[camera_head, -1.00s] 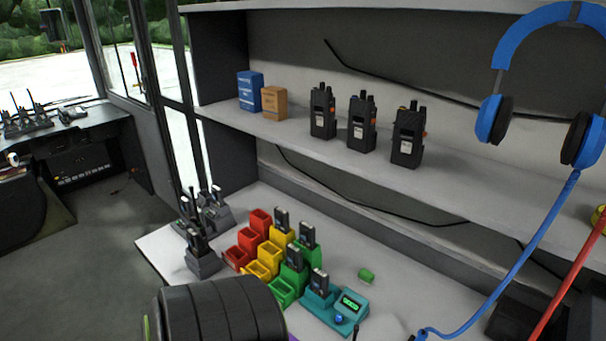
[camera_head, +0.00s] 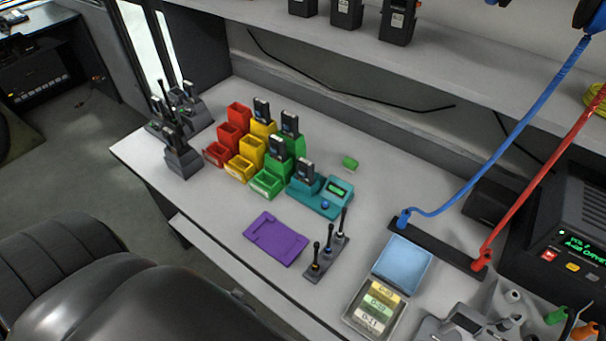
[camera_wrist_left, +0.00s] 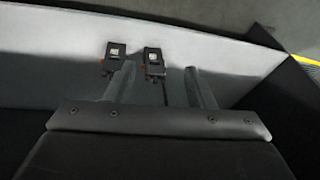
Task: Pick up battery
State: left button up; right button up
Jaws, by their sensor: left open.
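Several dark battery-like packs with pale faces stand upright in coloured holders in the head view. One is in a yellow bin (camera_head: 239,170), at its back pack (camera_head: 262,109). Another pack (camera_head: 290,123) stands in a green bin (camera_head: 266,184). A third pack (camera_head: 306,171) stands in the teal charger (camera_head: 330,205), which has a lit green display. My left gripper (camera_wrist_left: 160,88) shows in the left wrist view, open and empty. Two dark radio-like devices (camera_wrist_left: 115,58) (camera_wrist_left: 154,63) on a pale surface appear beyond its fingers. Neither gripper shows in the head view.
Red bins (camera_head: 228,135) and grey radio docks (camera_head: 182,157) stand left of the packs. A purple tray (camera_head: 276,239), small antennas (camera_head: 329,250) and an open clear box (camera_head: 375,307) lie nearer. A black seat (camera_head: 70,280) is in front. A shelf (camera_head: 430,55) overhangs the back.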

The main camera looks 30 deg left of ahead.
pick_arm(q)
notch_tip(320, 180, up, 20)
jog(key=w+d+t+b, duration=0.2)
jog(key=w, duration=0.1)
jog(key=w+a+r+m+t+h, duration=0.25)
jog(key=w+r+t, duration=0.55)
jog(key=w+r, duration=0.45)
send_near(302, 174)
jog(key=x, duration=0.4)
jog(key=shift+w+f+n+h, duration=0.15)
jog(key=shift+w+f+n, duration=0.2)
jog(key=shift+w, duration=0.5)
jog(key=shift+w+f+n+h, duration=0.1)
jog(key=shift+w+f, duration=0.3)
jog(key=shift+w, duration=0.45)
jog(key=c, duration=0.6)
